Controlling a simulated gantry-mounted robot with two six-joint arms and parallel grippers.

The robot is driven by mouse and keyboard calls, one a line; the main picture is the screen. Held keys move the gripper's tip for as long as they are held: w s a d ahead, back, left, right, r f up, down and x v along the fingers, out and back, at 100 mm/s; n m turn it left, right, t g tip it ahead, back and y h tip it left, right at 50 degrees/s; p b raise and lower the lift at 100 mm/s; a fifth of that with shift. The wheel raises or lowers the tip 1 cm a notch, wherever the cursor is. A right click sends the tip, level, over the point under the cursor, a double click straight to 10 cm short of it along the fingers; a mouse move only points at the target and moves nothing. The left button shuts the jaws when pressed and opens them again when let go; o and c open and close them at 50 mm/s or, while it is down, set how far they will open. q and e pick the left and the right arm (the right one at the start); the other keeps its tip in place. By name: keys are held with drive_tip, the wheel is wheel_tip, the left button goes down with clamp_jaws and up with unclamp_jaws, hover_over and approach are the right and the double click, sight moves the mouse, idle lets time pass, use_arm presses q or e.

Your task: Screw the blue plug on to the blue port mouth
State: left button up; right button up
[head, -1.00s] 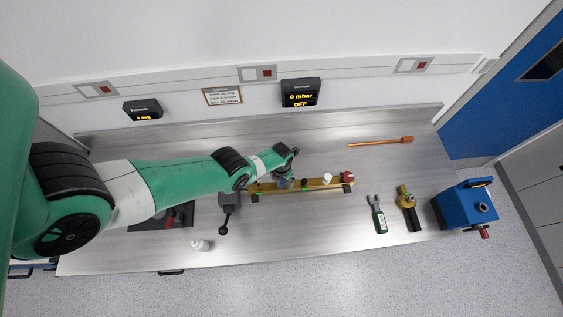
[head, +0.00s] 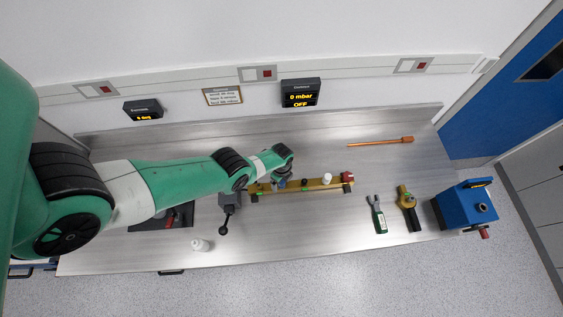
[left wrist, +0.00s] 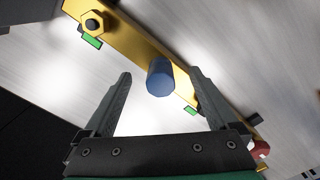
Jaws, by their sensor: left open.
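A blue cylinder (left wrist: 160,80), which looks like the blue plug, stands at the gold bar in the left wrist view. Its lower end and any port mouth under it are hidden. A bit of blue (head: 281,184) shows at the bar under my wrist in the head view. My left gripper (left wrist: 160,75) is open, with one finger on each side of the blue cylinder and gaps on both sides. In the head view my left gripper (head: 281,179) is over the left part of the bar, mostly hidden by the wrist. My right gripper is not in view.
The gold bar (head: 313,185) carries a black cap, a white cap (head: 326,179) and a red part (head: 347,177). A gold hex fitting (left wrist: 92,22) is near its end. A grey block with a lever (head: 229,200) stands left. Tools and a blue box (head: 465,205) stand right.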

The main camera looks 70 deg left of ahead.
use_arm(q)
drive_tip(key=n, duration=0.6)
drive_tip(key=shift+n, duration=0.4)
drive_tip(key=n, duration=0.6)
